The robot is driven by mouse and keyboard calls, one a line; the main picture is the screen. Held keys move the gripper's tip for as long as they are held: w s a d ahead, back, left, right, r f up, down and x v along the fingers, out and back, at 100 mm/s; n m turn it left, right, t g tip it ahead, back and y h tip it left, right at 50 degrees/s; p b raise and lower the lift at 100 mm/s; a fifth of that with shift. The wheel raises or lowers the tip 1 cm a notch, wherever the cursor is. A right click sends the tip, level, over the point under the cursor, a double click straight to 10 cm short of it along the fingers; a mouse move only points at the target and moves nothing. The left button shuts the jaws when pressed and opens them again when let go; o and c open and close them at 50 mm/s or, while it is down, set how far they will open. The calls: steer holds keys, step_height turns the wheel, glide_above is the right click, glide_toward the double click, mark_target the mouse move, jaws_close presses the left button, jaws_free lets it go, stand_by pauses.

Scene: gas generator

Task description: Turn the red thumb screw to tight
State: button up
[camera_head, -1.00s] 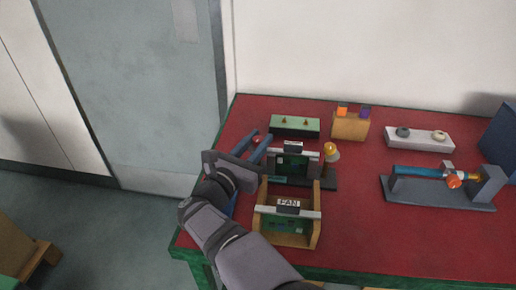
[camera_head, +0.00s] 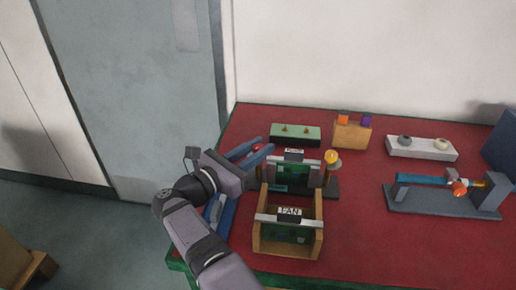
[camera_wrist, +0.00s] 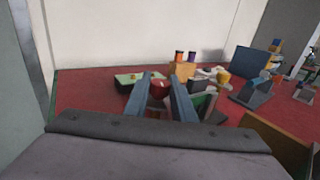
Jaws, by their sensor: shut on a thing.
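The red thumb screw (camera_head: 258,147) stands at the left end of the stand (camera_head: 333,188) that holds an upright green circuit board (camera_head: 300,173). A yellow knob (camera_head: 331,157) tops the post at the stand's right end. My gripper (camera_head: 262,149) reaches in from the left with its two blue fingers on either side of the red screw and is shut on it. In the wrist view the red screw (camera_wrist: 159,86) shows between the far ends of the fingers. The fingers partly hide the screw and its post. Its tightness cannot be told.
A wooden frame labelled FAN (camera_head: 319,240) stands just in front of the stand. Behind are a green block (camera_head: 296,142) with two small cones, a wooden block (camera_head: 350,135) and a white block (camera_head: 421,153). A grey fixture (camera_head: 440,204) stands right. Red table shows between them.

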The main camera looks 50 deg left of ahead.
mark_target(254, 151)
steer(key=shift+r, duration=0.2)
steer(key=o, duration=0.9)
steer(key=shift+o, duration=0.8)
steer(key=shift+f, duration=0.15)
steer(key=s+d+b, duration=0.1)
steer(key=s, duration=0.6)
steer(key=shift+s+d, duration=0.15)
